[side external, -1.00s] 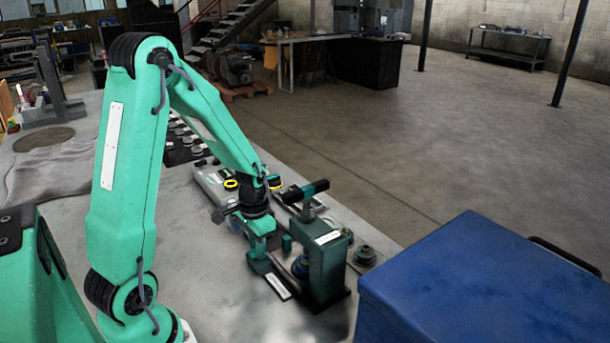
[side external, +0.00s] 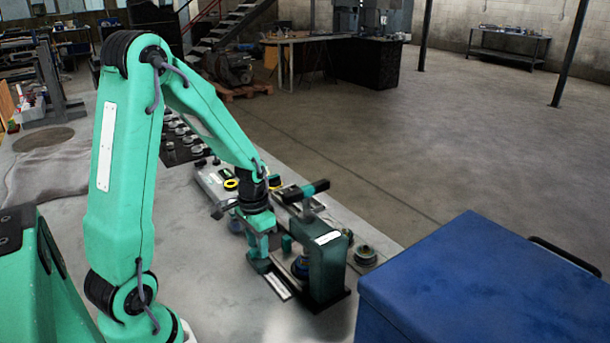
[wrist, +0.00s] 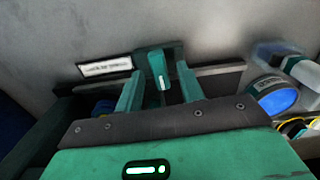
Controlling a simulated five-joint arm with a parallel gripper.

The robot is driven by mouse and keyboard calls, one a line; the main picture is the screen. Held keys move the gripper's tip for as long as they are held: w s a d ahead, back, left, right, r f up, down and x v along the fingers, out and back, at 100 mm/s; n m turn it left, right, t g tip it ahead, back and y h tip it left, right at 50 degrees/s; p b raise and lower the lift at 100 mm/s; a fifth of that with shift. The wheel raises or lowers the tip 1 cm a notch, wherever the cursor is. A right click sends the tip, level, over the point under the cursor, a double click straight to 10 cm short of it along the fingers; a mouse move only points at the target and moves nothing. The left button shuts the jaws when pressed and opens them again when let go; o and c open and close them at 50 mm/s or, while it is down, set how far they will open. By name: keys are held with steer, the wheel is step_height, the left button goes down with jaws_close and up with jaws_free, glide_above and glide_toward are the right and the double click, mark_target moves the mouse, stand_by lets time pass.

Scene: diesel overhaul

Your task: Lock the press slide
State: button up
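In the wrist view, a green upright tab (wrist: 158,70) stands on a dark rail beside a white label (wrist: 105,67). My gripper (side external: 259,263) is low, just left of the press. In the wrist view my gripper (wrist: 160,92) is open, its fingers on either side of the tab with gaps visible. Whether the tab is the slide's lock is unclear.
A blue box (side external: 470,285) stands at the right front. A grey tray with small parts (side external: 215,182) lies behind my gripper, and round metal parts (side external: 364,255) sit right of the press. In the wrist view, a blue-faced round part (wrist: 274,97) lies at right. The bench in front is clear.

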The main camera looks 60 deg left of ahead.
steer(key=shift+r, duration=2.15)
steer(key=shift+r, duration=0.15)
steer(key=shift+r, duration=1.85)
steer(key=s+d+r+t, duration=0.5)
steer(key=s+d+r, duration=0.3)
steer(key=d+r, duration=0.4)
steer(key=shift+d+r+m+t, duration=0.15)
steer(key=shift+d+m+t, duration=0.15)
steer(key=shift+d, duration=0.45)
